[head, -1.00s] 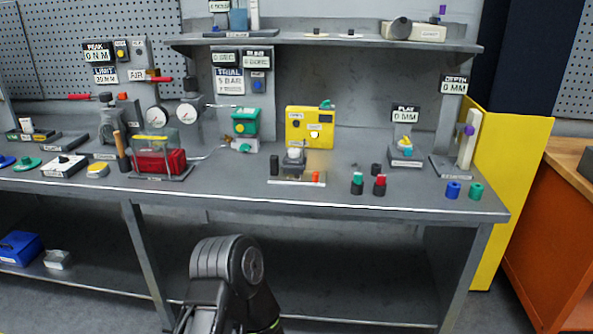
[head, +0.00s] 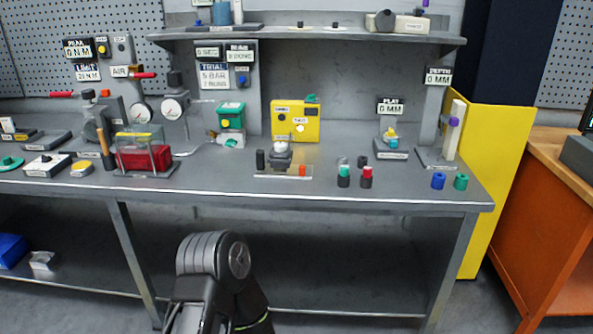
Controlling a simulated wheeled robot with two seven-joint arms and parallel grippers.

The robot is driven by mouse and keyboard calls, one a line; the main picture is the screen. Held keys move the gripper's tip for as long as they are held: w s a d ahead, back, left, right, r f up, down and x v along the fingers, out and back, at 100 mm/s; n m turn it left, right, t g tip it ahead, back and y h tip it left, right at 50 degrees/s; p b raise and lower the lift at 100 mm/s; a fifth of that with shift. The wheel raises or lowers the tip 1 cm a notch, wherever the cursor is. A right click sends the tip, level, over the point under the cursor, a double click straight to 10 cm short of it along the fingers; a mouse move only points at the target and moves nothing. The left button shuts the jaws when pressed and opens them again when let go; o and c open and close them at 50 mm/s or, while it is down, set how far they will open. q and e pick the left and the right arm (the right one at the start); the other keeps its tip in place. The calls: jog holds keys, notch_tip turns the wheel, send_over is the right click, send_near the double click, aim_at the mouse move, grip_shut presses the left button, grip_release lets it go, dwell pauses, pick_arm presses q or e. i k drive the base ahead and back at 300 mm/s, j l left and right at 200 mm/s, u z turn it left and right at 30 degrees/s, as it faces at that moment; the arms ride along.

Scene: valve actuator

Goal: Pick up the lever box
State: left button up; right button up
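No label that I can read names the lever box, so I cannot tell for sure which thing it is. A yellow box (head: 295,121) with a small green part on top stands at the back middle of the bench. A green box (head: 231,116) with a yellow button stands left of it, beside a thin rod. A low white box (head: 47,165) with a dark knob lies flat at the bench's left front. Neither gripper shows in the head view.
The grey workbench (head: 230,182) has an upper shelf (head: 320,37). A red block under a clear frame (head: 145,157), a small fixture (head: 281,155) and colored cylinders (head: 343,177) stand along the front. A yellow panel (head: 490,170) and an orange cabinet (head: 555,240) stand right.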

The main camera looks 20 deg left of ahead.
aim_at(280, 166)
jog(key=i+j+u, duration=0.15)
jog(key=i+j, duration=0.15)
jog(key=i+j+u, duration=0.15)
jog(key=i, duration=0.35)
jog(key=i+j+u, duration=0.2)
jog(key=i, duration=0.25)
jog(key=i+j+u, duration=0.15)
jog(key=i, duration=0.3)
jog(key=j, duration=0.1)
